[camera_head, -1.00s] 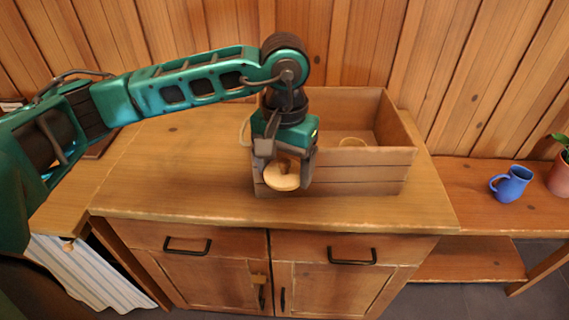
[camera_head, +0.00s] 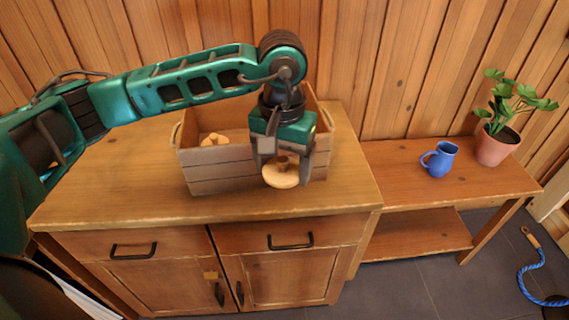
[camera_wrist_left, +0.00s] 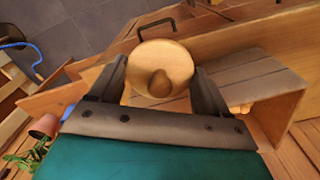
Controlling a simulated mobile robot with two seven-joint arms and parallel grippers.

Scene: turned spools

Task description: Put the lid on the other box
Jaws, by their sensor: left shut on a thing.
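My left gripper (camera_head: 283,172) hangs pointing down at the front right corner of an open wooden crate (camera_head: 222,178). It is shut on a round, pale wooden spool (camera_head: 281,180), a wide disc with a narrower knob. In the left wrist view the held spool (camera_wrist_left: 165,60) sits between the two dark fingers (camera_wrist_left: 160,85). A second pale wooden spool (camera_head: 212,140) lies inside the crate at the left. Part of the crate is hidden by my gripper. I see no box other than the crate. My right gripper is out of view.
The crate stands on a wooden cabinet (camera_head: 110,195). Its top is clear at the left and front. A lower bench (camera_head: 400,180) to the right bears a blue mug (camera_head: 439,161) and a potted plant (camera_head: 496,146). A blue rope (camera_head: 535,280) lies on the floor.

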